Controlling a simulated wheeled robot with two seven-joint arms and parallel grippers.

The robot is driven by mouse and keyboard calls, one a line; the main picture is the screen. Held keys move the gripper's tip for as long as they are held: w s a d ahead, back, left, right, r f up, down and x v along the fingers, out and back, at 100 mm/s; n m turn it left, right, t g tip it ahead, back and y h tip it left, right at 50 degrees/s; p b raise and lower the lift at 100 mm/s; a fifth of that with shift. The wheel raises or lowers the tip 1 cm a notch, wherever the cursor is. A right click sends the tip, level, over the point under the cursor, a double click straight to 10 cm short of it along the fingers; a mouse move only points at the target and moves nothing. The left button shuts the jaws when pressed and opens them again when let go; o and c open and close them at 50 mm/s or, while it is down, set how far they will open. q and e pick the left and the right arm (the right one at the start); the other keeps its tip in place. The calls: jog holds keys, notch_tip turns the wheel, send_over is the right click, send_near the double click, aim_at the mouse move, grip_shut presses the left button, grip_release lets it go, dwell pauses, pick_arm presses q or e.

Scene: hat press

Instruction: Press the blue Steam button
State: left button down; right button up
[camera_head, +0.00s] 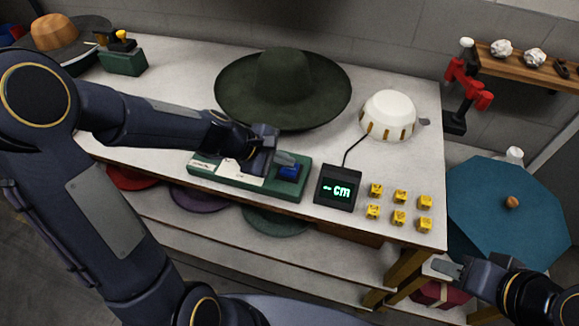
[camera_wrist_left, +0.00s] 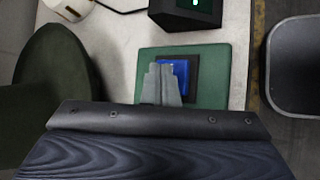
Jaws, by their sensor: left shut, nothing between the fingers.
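The blue button (camera_head: 289,172) sits in a dark frame at the right end of a green panel (camera_head: 235,187) near the table's front edge. In the left wrist view the blue button (camera_wrist_left: 181,69) is partly covered by my fingers. My left gripper (camera_head: 288,159) is shut and empty, with its fingertips over the button's far side in the head view. In the left wrist view the left gripper (camera_wrist_left: 160,72) overlaps the button's left part. I cannot tell whether the tips touch it. My right gripper (camera_head: 447,268) hangs off the table at the lower right; its opening is unclear.
A wide dark green hat (camera_head: 283,88) lies behind the panel. A small display (camera_head: 338,187) reading "~cm" stands right of it, wired to a white dome (camera_head: 389,114). Several yellow cubes (camera_head: 400,197) lie further right. A teal octagonal piece (camera_head: 508,215) is beyond the table's right edge.

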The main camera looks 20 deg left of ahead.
aim_at(285, 169)
pick_arm(q)
jog(key=shift+f+b, duration=0.5)
dwell(0.3)
dwell(0.4)
jog(key=shift+r+p, duration=0.85)
jog(key=shift+r, duration=0.1)
notch_tip(285, 169, up, 5)
jog(key=p, duration=0.4)
jog(key=shift+p, duration=0.3)
